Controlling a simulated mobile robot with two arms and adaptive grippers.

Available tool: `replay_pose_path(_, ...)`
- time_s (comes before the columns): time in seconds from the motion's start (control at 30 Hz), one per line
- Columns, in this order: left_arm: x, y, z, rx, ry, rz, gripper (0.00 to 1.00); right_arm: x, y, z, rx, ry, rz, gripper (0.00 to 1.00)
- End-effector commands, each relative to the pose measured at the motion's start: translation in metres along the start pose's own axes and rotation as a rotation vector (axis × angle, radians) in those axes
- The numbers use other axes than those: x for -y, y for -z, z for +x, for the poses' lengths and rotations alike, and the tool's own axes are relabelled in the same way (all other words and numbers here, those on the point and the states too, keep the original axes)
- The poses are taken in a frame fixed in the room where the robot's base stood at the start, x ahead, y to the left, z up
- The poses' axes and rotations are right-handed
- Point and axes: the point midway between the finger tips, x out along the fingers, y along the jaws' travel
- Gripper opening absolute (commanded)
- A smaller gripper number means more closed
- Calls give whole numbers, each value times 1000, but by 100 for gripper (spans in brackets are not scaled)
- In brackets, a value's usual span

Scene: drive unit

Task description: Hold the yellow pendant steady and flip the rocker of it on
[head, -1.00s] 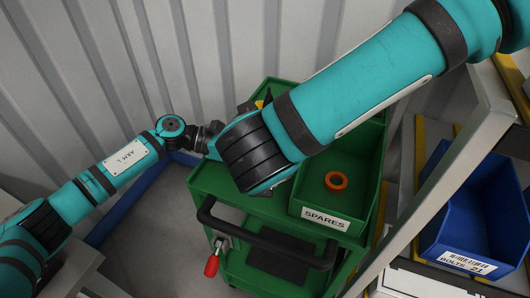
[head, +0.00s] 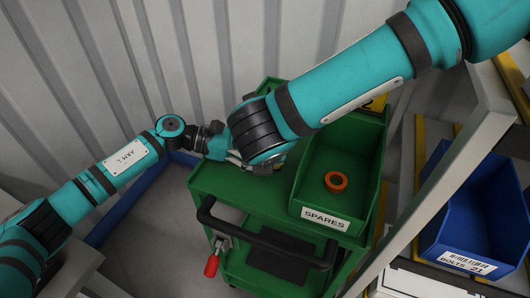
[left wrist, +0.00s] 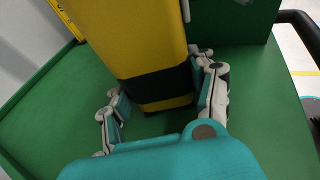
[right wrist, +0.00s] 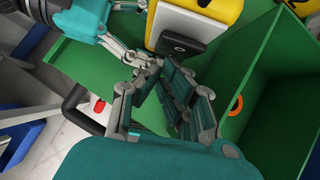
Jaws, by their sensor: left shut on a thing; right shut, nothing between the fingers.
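The yellow pendant (left wrist: 135,35) with a black band stands between the fingers of my left gripper (left wrist: 163,92), which is shut on its lower part above the green cart top. I cannot tell the rocker's position. My right gripper (right wrist: 163,68) is shut and empty, its tips close below that panel; contact is unclear. My left gripper (right wrist: 125,35) also shows there. In the head view my right arm hides the pendant.
The green SPARES bin (head: 310,215) holds an orange ring (head: 336,181) and stands right of the pendant on the green cart (head: 215,185). The cart has a black handle (head: 270,242) and a red-tipped lever (head: 211,265). A blue bin (head: 450,235) stands at the right.

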Motion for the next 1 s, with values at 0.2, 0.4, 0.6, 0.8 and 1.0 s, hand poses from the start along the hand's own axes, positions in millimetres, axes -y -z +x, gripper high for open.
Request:
replay_pose_path(0.2,0,1,0,-2,0,-2,39,-1,-1,-2,4,0,-3,0)
replay_pose_path(0.4,0,1,0,-2,0,-2,39,-1,-4,-7,3,-1,-2,0)
replay_pose_path(0.6,0,2,0,-2,0,-2,39,0,-10,-14,4,0,-2,0)
replay_pose_path(0.8,0,2,0,-3,1,-1,39,0,-11,-15,5,0,-3,0)
replay_pose_path(1.0,1,2,0,-3,1,-1,39,-1,-8,-16,4,-1,-3,0)
